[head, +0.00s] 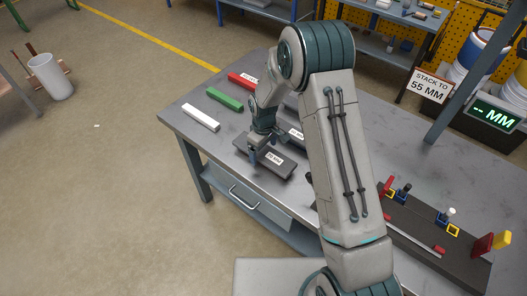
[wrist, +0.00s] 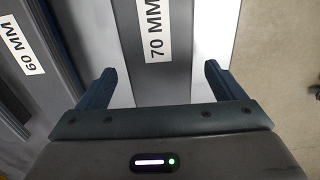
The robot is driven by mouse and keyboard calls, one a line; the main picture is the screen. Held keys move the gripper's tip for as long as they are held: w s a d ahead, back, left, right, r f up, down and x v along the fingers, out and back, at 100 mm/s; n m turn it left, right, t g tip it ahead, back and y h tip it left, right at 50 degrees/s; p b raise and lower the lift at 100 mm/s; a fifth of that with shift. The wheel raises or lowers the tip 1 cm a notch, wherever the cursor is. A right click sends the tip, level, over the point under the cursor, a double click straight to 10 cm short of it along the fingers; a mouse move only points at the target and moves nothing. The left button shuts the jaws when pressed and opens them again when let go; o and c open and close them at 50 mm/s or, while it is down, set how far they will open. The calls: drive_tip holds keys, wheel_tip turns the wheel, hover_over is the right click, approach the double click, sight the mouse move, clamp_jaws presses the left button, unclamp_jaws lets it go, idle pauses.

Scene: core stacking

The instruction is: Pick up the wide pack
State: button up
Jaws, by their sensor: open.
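The wide pack is probably the dark grey block labelled 70 MM (wrist: 154,30); in the head view a dark grey labelled block (head: 287,167) lies flat near the table's front edge. My gripper (head: 263,149) is pointed down over it. In the wrist view my gripper (wrist: 158,78) has its two blue fingers wide apart, with the 70 MM block showing between and beyond them. Nothing is clamped. I cannot tell how far the fingertips are above the block. A block labelled 60 MM (wrist: 22,50) lies to the left in the wrist view.
White (head: 201,117), green (head: 224,98) and red (head: 240,80) bars lie on the grey table (head: 190,140) at left. A dark fixture (head: 440,245) with coloured parts stands at right. A sign reads STACK TO 55 MM (head: 431,86); a display (head: 494,116) shows dashes.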

drive_tip(key=shift+f, duration=0.25)
drive_tip(key=c, duration=1.6)
drive_tip(key=shift+r, duration=0.15)
